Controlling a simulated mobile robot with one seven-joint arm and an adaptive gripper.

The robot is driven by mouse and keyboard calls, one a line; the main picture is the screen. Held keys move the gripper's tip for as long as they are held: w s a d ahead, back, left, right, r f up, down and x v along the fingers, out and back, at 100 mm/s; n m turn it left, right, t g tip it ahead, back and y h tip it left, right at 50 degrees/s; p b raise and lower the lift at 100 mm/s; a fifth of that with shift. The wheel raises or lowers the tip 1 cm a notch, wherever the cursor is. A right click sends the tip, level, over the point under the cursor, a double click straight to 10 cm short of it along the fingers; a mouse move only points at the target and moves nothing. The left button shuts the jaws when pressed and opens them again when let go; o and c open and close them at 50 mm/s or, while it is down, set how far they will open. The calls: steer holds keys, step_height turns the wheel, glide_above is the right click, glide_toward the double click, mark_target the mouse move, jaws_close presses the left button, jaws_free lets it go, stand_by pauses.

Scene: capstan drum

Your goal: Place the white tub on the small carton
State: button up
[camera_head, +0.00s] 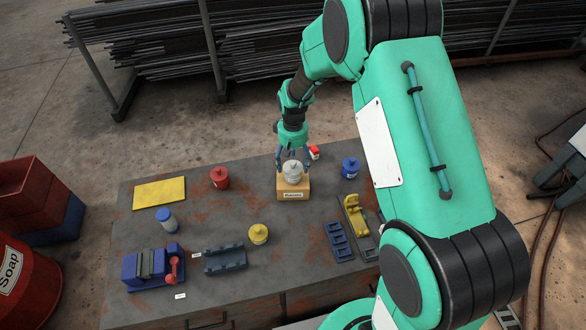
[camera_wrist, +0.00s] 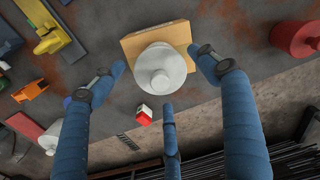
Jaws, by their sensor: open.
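The white tub (camera_head: 293,172) stands upright on top of the small tan carton (camera_head: 292,193) at the middle of the table. In the wrist view the white tub (camera_wrist: 161,72) sits on the carton (camera_wrist: 136,44), covering much of its top. My gripper (camera_head: 291,155) is just behind and above the tub in the head view. In the wrist view my gripper's blue fingers (camera_wrist: 162,88) are spread around the tub, with gaps showing between fingers and tub. The gripper is open and holds nothing.
A small red and white box (camera_head: 314,152) lies close to the gripper. Red (camera_head: 219,177), blue (camera_head: 350,167) and yellow (camera_head: 258,234) tubs stand around the carton.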

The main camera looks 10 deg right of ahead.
steer(key=shift+r, duration=3)
steer(key=shift+r, duration=0.25)
steer(key=s+d+r+t, duration=0.1)
steer(key=s+r, duration=0.4)
steer(key=r, duration=0.3)
steer(key=s+r+m+t, duration=0.1)
steer(key=s+r, duration=0.3)
steer(key=r, duration=0.4)
steer(key=s+d+r+t, duration=0.1)
steer(key=s+r, duration=0.4)
steer(key=r, duration=0.2)
steer(key=s+r+m+t, duration=0.1)
steer(key=s+r, duration=0.3)
steer(key=s, duration=0.7)
steer(key=s+d+r+m+t, duration=0.1)
steer(key=s+r, duration=0.3)
steer(key=s, duration=0.7)
steer(key=shift+s+t, duration=0.15)
steer(key=shift+t, duration=0.15)
